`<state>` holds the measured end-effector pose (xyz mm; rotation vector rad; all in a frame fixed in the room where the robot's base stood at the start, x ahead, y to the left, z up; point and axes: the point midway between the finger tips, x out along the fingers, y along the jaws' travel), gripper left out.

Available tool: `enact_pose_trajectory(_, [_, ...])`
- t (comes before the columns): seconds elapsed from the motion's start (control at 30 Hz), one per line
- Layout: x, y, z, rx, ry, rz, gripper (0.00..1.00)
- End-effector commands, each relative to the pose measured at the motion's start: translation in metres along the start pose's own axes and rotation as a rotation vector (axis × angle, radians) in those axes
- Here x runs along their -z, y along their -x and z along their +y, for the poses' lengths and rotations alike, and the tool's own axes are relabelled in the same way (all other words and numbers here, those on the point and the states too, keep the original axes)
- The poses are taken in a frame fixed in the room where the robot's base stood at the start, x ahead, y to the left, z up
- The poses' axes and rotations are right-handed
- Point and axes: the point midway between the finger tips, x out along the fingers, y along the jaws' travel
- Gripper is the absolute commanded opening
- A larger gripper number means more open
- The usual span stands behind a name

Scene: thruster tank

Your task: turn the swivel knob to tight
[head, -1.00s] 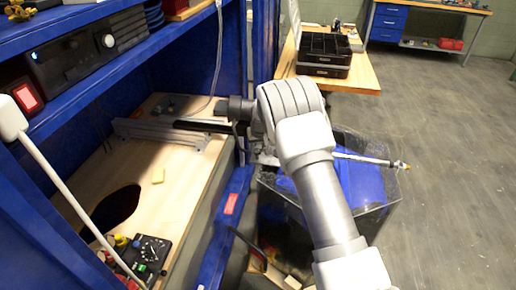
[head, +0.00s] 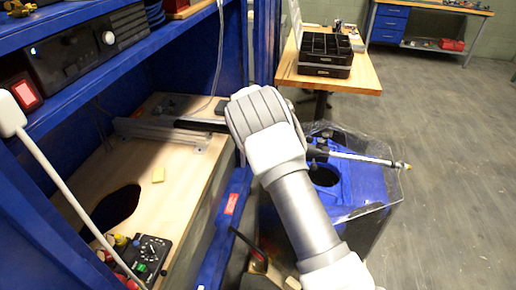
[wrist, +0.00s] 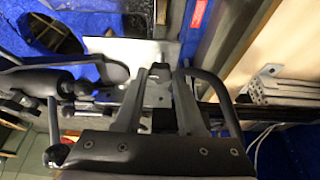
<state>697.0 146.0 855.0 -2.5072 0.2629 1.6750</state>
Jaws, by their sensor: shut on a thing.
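In the wrist view my gripper (wrist: 160,78) has its two dark fingers on either side of a small black knob (wrist: 160,70), which looks like the swivel knob, in front of a pale metal bracket plate (wrist: 118,49). The jaws are shut on it; the exact contact is dim. In the head view my arm hides the gripper and knob. A long rod (head: 355,157) with a yellowish tip sticks out to the right over the blue tank (head: 345,180). No tight marking is readable.
The wooden bench (head: 175,185) with a dark hole lies left, with a black control box (head: 150,254) in front. A blue shelf frame (head: 60,125) stands close at left. A black organizer (head: 325,52) sits on a far table. The floor at right is clear.

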Motion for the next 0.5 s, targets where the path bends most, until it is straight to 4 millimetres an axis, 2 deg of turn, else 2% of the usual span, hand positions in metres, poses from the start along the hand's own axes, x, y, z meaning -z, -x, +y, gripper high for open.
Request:
enact_pose_trajectory(0.2, [-0.0003, 0.0, -0.0002, 0.001, -0.002, -0.001, 0.0])
enact_pose_trajectory(0.23, [-0.0003, 0.0, -0.0002, 0.001, -0.002, -0.001, 0.4])
enact_pose_trajectory(0.4, [-0.0002, 0.0, -0.0002, 0.001, -0.001, -0.001, 0.69])
enact_pose_trajectory(0.5, [-0.0001, 0.0, -0.0001, 0.001, 0.0, -0.001, 0.69])
